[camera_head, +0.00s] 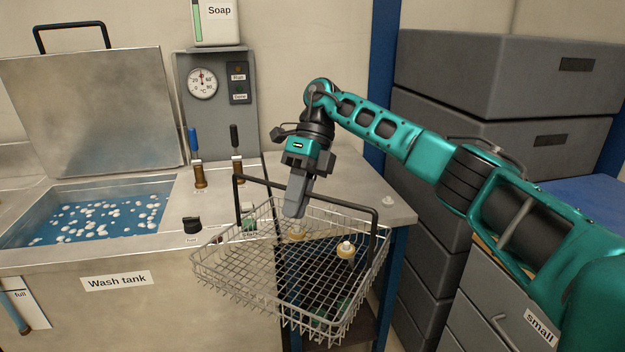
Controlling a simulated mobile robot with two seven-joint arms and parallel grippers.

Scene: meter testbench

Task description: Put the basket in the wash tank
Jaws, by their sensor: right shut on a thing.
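The wire basket (225,265) hangs tilted from its dark handle (335,203), in front of the counter and right of the tank. A few small pale parts (345,250) show inside or through its mesh; I cannot tell which. My right gripper (297,205) is shut on the basket's handle. The wash tank (30,257) is at the left, with blue liquid and white foam (100,213) in it. Its lid (85,110) stands open at the back. My left gripper is not in view.
Two valves with a blue lever (194,140) and a black lever (234,140) stand between tank and basket. A black knob (192,225) is on the front rim. A gauge panel (203,83) and soap dispenser (215,20) are behind. Grey boxes (480,140) are stacked right.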

